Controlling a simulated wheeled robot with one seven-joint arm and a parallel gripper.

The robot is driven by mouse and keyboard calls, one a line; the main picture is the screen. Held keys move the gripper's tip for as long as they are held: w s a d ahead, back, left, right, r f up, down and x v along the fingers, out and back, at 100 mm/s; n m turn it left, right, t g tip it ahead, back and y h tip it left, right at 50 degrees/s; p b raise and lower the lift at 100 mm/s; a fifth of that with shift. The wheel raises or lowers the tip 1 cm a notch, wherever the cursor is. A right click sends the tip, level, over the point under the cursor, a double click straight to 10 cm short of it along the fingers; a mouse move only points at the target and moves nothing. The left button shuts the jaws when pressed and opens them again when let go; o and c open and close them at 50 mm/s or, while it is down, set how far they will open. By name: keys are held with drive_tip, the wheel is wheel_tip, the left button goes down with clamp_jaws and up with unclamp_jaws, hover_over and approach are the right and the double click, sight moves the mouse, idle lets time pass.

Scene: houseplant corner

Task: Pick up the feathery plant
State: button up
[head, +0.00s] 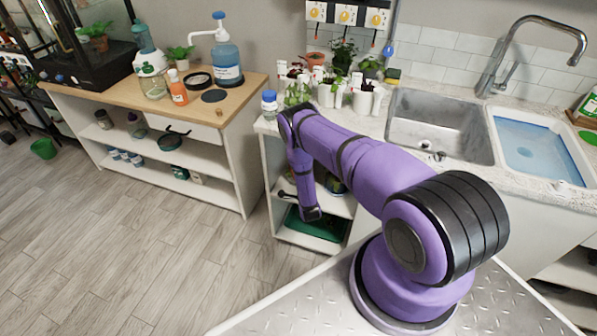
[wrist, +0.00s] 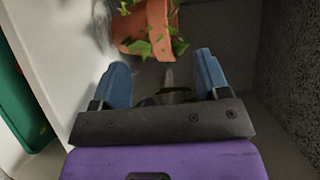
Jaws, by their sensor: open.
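My gripper (wrist: 162,78) is open, with its two blue fingers apart and nothing clearly held between them. In the head view my gripper (head: 311,213) hangs low in front of the shelves under the counter. Just beyond the fingertips in the wrist view is a terracotta pot (wrist: 151,20) with green leaves (wrist: 165,47), cut off by the top edge. Its leaves look broad, and I cannot tell whether it is the feathery plant. In the head view a leafy green plant (head: 297,94) and a darker bushy plant (head: 343,54) stand on the counter; neither is clearly feathery.
A green tray (head: 318,228) lies on the low shelf; a green surface also shows at the wrist view's left (wrist: 15,90). A pale panel (wrist: 62,50) is close to the fingers' left. A sink (head: 440,118) is at right. Floor (head: 150,260) at left is clear.

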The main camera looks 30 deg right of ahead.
drive_tip(key=shift+f+x, duration=0.2)
drive_tip(key=shift+x, duration=1.15)
drive_tip(key=shift+f+x, duration=0.15)
drive_tip(key=shift+x, duration=1.2)
drive_tip(key=shift+a, duration=0.15)
clamp_jaws()
